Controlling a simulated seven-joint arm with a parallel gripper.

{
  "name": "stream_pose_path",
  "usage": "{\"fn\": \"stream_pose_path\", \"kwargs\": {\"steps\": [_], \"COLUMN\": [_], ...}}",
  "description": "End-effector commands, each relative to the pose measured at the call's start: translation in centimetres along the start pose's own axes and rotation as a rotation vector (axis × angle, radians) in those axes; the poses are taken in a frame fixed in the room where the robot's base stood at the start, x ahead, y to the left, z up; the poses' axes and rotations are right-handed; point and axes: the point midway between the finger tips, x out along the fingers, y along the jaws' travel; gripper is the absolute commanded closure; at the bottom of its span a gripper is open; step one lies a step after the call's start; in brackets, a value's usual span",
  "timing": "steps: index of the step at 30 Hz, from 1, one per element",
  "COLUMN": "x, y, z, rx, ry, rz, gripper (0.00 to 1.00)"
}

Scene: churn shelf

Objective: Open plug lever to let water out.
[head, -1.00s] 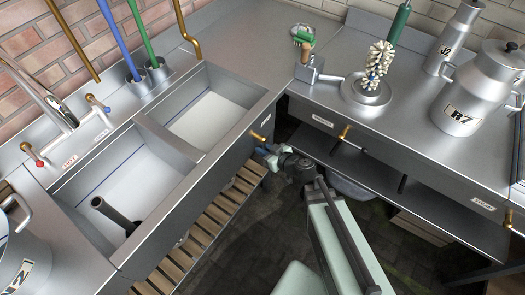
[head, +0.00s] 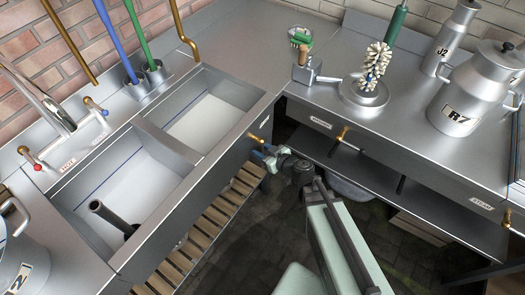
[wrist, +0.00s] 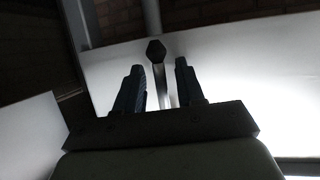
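A small lever with a brass-coloured tip (head: 257,139) sticks out from the front face of the sink unit, below the rim of the right basin (head: 205,108). My gripper (head: 258,154) is just below it in the head view, low in front of the sink. In the wrist view my gripper (wrist: 157,88) is open, with its two dark fingers apart. A pale stem with a dark six-sided end (wrist: 156,50) stands between and beyond the fingertips. Contact cannot be told. A dark upright pipe (head: 112,216) stands in the left basin.
A red-and-blue-knobbed tap (head: 72,137) is behind the left basin. Other brass-tipped levers (head: 342,134) line the right counter's front. A slatted wooden rack (head: 215,222) lies under the sink. A brush stand (head: 364,93) and metal churn R7 (head: 469,95) stand on the counter.

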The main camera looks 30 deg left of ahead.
Motion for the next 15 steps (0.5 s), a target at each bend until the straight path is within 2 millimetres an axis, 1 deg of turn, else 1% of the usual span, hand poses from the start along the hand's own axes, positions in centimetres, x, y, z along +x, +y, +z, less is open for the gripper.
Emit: {"fn": "stream_pose_path", "kwargs": {"steps": [4,7,11,15], "x": [-0.1,-0.3,-0.9,-1.6], "y": [0.0,0.0,0.0,0.0], "z": [-0.2,-0.7,-2.0,-3.8], "rx": [0.000,-0.002,-0.002,-0.002], "ry": [0.000,0.000,0.001,0.002], "rz": [-0.001,-0.001,0.000,0.000], "gripper": [0.62,0.62,0.62,0.62]}}
